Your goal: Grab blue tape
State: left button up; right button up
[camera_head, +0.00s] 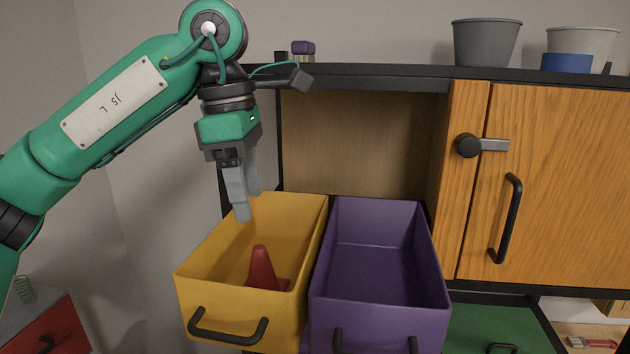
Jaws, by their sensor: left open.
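A blue round object (567,63), which looks like the blue tape, stands on top of the cabinet at the far right. It is in front of a pale pot (583,41) and hides its lower part. My left gripper (249,205) points down above the back left of the yellow bin (215,248). Its fingers are open with nothing seen between them, far to the left of the blue object. My right gripper does not show.
A red cone (262,268) stands in the yellow bin. The purple bin (372,262) beside it looks empty. A grey pot (486,43) and a small purple-topped item (303,48) stand on the cabinet top (380,71), with free room between them. The wooden door (560,180) is shut.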

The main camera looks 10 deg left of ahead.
aim_at(566, 62)
jog(key=k+l, duration=0.2)
jog(key=k, duration=0.25)
jog(key=k+l, duration=0.25)
jog(key=k, duration=0.25)
jog(key=k+l, duration=0.2)
jog(key=k, duration=0.25)
